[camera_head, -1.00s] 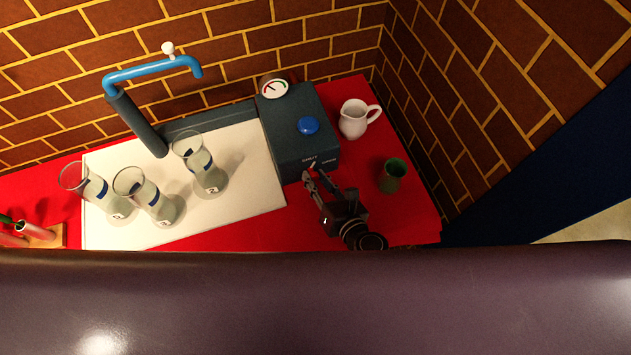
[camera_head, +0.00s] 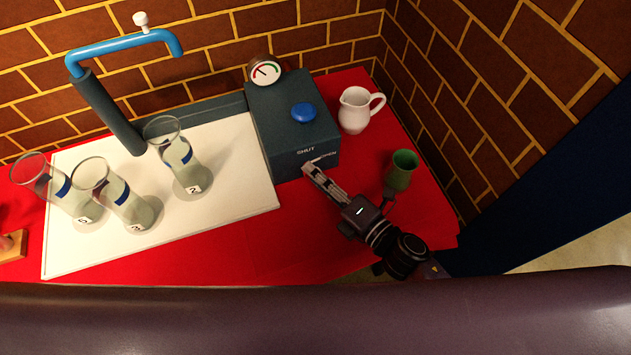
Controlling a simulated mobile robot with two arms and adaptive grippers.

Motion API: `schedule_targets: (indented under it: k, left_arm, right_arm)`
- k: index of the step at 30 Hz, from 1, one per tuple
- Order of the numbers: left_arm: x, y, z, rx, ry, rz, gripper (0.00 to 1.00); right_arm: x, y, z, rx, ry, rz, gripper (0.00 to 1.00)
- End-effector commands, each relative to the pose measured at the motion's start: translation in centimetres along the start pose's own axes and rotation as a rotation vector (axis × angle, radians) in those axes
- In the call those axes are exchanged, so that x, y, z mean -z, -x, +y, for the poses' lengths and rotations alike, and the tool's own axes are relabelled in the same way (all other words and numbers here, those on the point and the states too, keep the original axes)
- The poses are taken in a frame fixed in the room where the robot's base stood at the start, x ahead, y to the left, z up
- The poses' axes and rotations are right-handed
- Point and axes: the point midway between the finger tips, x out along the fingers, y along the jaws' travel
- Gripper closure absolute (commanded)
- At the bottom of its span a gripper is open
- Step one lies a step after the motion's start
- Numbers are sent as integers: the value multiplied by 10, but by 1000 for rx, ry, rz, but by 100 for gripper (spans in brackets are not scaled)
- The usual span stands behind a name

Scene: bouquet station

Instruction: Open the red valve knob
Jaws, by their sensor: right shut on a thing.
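A round blue button (camera_head: 303,113) and a gauge (camera_head: 265,72) with a white dial are on the box. My left gripper is not in view.
A green cup (camera_head: 401,171) stands close beside my right gripper. A white jug (camera_head: 356,110) is behind it. Several glass vases, one of them here (camera_head: 180,160), stand on a white board (camera_head: 235,200) under a blue spout (camera_head: 125,45). Brick walls close the back and right.

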Motion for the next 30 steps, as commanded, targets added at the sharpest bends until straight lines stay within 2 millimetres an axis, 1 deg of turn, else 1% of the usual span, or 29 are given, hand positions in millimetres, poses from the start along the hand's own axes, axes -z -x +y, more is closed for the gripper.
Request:
schedule_targets:
  k: [1,3,12,20,30]
  left_arm:
    - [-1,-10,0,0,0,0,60]
    - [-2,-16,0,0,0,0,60]
    - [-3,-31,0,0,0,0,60]
    - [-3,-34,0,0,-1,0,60]
    - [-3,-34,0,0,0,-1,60]
  right_arm:
    - [0,0,-5,-14,-33,-3,100]
    - [0,-1,-5,-33,-79,-2,100]
    - [0,0,-4,-89,-217,-3,100]
    - [0,0,-3,-106,-260,-2,100]
    - [0,0,-3,-108,-264,-2,100]
